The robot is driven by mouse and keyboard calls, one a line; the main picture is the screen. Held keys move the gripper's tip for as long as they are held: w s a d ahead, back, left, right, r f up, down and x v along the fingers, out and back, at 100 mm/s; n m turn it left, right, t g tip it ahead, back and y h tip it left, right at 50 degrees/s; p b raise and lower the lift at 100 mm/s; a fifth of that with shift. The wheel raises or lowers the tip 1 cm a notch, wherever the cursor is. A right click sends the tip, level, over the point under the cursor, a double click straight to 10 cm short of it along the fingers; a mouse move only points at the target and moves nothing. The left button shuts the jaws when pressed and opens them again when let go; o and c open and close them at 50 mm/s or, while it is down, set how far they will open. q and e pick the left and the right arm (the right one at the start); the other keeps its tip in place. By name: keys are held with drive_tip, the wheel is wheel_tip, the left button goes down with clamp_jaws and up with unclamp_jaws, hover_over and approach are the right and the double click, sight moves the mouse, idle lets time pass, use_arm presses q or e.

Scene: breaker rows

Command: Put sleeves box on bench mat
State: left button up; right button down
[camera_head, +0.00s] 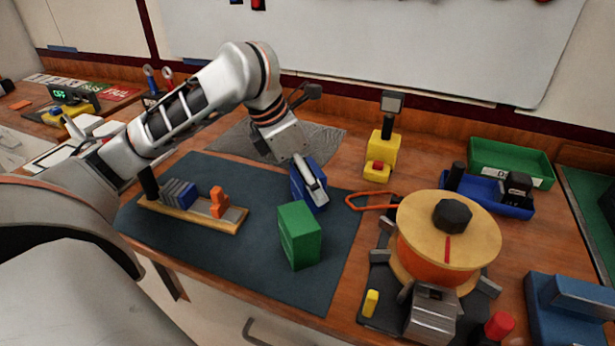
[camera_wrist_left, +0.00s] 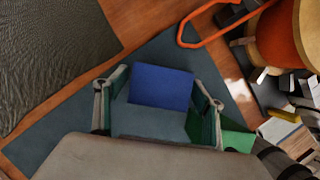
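A blue box (camera_head: 298,188) stands at the far right part of the dark blue-grey mat (camera_head: 262,275); I cannot read a label that names it the sleeves box. My left gripper (camera_head: 311,183) is over it from above, one grey finger along its near side. In the left wrist view the blue box (camera_wrist_left: 162,86) lies between the two fingertips (camera_wrist_left: 160,90), close to both. I cannot tell whether they press on it, nor whether its base touches the mat. A green box (camera_head: 299,236) stands just in front, nearer the camera. My right gripper is not in view.
A wooden rack (camera_head: 190,211) with grey, blue and orange pieces lies on the mat's left. A grey ridged sheet (camera_head: 325,136) lies behind. Right of the mat are an orange loop (camera_head: 366,203), a yellow device (camera_head: 379,157) and a large orange spool (camera_head: 445,250). The mat's front is clear.

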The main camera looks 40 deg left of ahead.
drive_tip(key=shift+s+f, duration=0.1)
use_arm(q)
drive_tip(key=shift+r, duration=0.2)
drive_tip(key=p+v, duration=0.1)
drive_tip(key=v, duration=0.3)
drive_tip(key=shift+w+r+p, duration=0.1)
drive_tip(key=shift+r+p, duration=0.15)
drive_tip(key=shift+p, duration=0.15)
drive_tip(key=p+v, duration=0.3)
drive_tip(key=v, duration=0.4)
drive_tip(key=shift+s+r, duration=0.2)
drive_tip(key=shift+s, duration=0.05)
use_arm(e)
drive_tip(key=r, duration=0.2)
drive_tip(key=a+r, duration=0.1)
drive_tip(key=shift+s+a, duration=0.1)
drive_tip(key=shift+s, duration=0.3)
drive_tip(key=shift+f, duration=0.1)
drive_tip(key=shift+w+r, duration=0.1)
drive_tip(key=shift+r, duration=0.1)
